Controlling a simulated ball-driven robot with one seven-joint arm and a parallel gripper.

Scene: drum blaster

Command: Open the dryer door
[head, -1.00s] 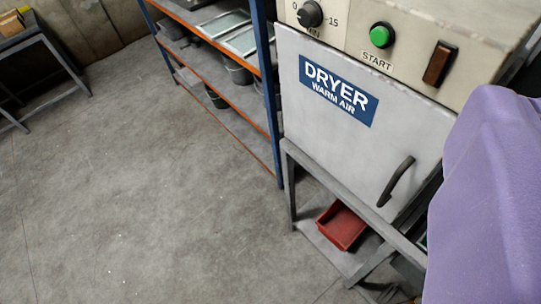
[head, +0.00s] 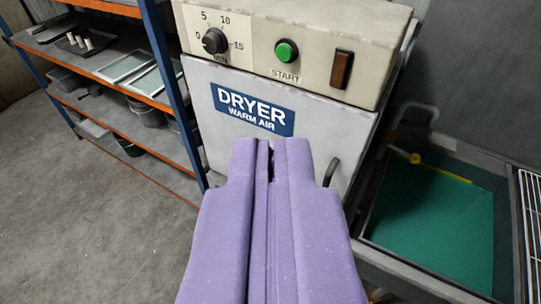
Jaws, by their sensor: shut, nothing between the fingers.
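The dryer is a pale grey cabinet. Its door (head: 205,95) faces me and looks shut, with a blue "DRYER WARM AIR" label (head: 252,109) on it. A dark curved handle (head: 331,172) sits at the door's lower right, partly hidden behind my gripper. My purple gripper (head: 271,146) is in the lower middle of the picture, its tips overlapping the door's lower part just left of the handle. Its fingers are together with nothing between them. I cannot tell how far the tips are from the door.
A control panel with a dial (head: 215,41), a green start button (head: 286,51) and a brown switch (head: 341,69) is above the door. A shelf rack (head: 165,60) stands close on the left. A sink with a green bottom (head: 430,225) is right. Open floor (head: 60,215) is lower left.

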